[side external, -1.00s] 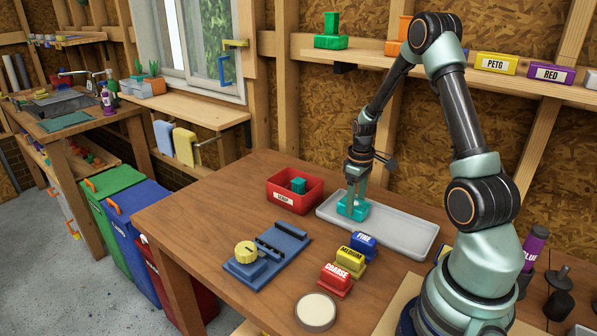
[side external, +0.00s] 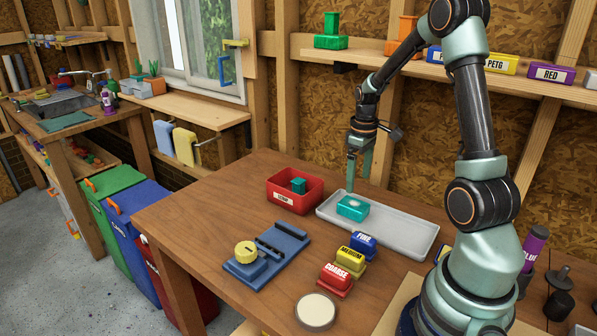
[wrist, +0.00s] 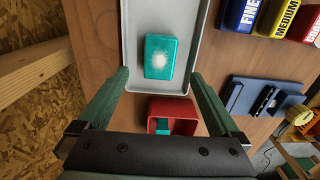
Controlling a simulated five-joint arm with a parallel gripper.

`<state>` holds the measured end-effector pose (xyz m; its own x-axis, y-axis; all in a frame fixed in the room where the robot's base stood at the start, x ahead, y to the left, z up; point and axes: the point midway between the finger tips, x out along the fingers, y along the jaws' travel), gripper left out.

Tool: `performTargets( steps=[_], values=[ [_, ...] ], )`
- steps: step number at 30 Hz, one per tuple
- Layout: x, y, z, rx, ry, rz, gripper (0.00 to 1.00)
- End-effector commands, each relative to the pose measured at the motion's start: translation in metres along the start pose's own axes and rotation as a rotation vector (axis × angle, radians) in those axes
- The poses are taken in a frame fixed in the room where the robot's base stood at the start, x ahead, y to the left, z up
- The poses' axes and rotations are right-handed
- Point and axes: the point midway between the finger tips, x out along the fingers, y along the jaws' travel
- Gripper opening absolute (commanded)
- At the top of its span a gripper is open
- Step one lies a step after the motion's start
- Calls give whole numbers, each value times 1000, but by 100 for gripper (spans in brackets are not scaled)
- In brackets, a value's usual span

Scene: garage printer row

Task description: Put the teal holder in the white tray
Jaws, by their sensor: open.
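The teal holder (side external: 352,208) lies in the left part of the white tray (side external: 400,236), resting on its floor. In the wrist view the teal holder (wrist: 160,57) shows a pale round patch on top, inside the walls of the tray (wrist: 133,18). My gripper (side external: 357,170) is above the holder and the tray's left end, clear of both. In the wrist view its fingers (wrist: 158,88) are spread wide, with nothing between them.
A red bin (side external: 295,205) with a teal piece inside stands left of the tray. A blue fixture (side external: 266,256) with a yellow knob and the blue, yellow and red labelled blocks (side external: 350,262) are in front. A round pale disc (side external: 316,311) lies near the front edge.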

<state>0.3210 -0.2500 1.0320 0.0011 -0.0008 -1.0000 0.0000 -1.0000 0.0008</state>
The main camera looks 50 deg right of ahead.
Motion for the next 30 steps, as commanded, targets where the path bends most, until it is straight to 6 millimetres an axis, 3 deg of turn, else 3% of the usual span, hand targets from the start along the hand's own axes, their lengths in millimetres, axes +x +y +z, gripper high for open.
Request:
performTargets(
  steps=[3,10,14,22,30],
  values=[
    [-22,0,0,0,3,3,99],
    [-42,-2,-1,-1,3,3,99],
    [-59,-20,-7,-6,31,21,99],
    [-115,-114,-13,-12,189,78,99],
    [-147,-203,11,-11,374,58,99]
  ],
)
